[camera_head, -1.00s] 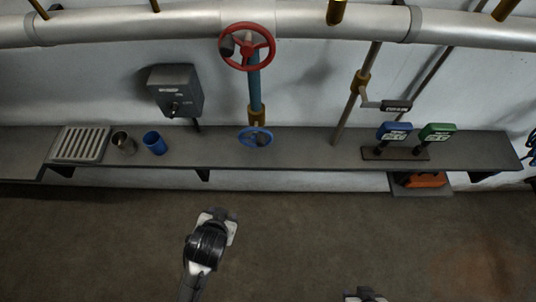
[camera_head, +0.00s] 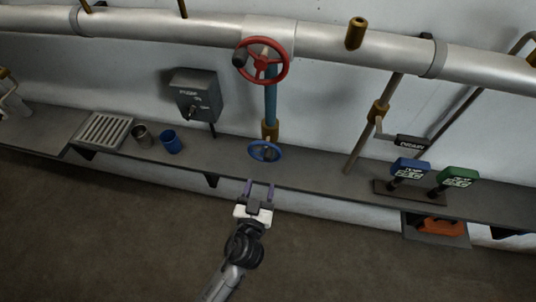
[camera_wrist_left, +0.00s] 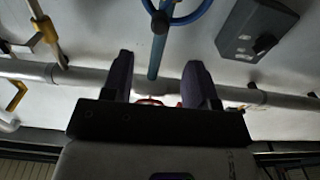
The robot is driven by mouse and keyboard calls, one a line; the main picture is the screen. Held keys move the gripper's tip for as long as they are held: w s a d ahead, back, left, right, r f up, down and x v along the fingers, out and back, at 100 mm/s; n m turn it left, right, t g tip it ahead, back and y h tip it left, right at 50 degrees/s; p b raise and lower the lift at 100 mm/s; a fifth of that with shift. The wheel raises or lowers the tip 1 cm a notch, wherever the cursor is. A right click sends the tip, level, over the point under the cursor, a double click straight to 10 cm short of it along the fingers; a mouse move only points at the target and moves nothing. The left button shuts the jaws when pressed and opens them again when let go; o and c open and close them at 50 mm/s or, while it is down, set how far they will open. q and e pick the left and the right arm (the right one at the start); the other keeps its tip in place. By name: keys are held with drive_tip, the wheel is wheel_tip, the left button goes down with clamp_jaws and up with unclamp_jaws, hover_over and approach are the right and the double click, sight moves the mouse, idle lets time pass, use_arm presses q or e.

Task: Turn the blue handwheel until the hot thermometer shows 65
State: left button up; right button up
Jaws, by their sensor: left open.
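The blue handwheel (camera_head: 265,151) sits low on a vertical blue pipe above the shelf, below a brass fitting. My left gripper (camera_head: 260,184) is open and empty, just below and in front of the blue wheel, apart from it. In the left wrist view the blue wheel (camera_wrist_left: 178,12) shows at the top edge, partly cut off, beyond the open left gripper (camera_wrist_left: 160,65). Two small display units, one blue (camera_head: 409,168) and one green (camera_head: 458,177), stand on the shelf at right; their readings are too small to read. My right gripper is out of view.
A red handwheel (camera_head: 262,61) is above the blue one. A grey switch box (camera_head: 195,95), a metal cup (camera_head: 142,136), a blue cup (camera_head: 171,141) and a grate (camera_head: 103,131) are at left. A drain lever (camera_head: 400,141) is at right. The shelf edge lies near my gripper.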

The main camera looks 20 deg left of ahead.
sight(267, 160)
use_arm(q)
drive_tip(key=w, duration=0.3)
drive_tip(key=w+a+p, duration=0.1)
drive_tip(key=w, duration=0.4)
drive_tip(key=shift+w+a+r, duration=0.1)
drive_tip(key=shift+w+a, duration=0.15)
drive_tip(key=shift+w, duration=0.15)
drive_tip(key=shift+w+a, duration=0.15)
drive_tip(key=shift+w, duration=0.8)
drive_tip(key=shift+c, duration=0.3)
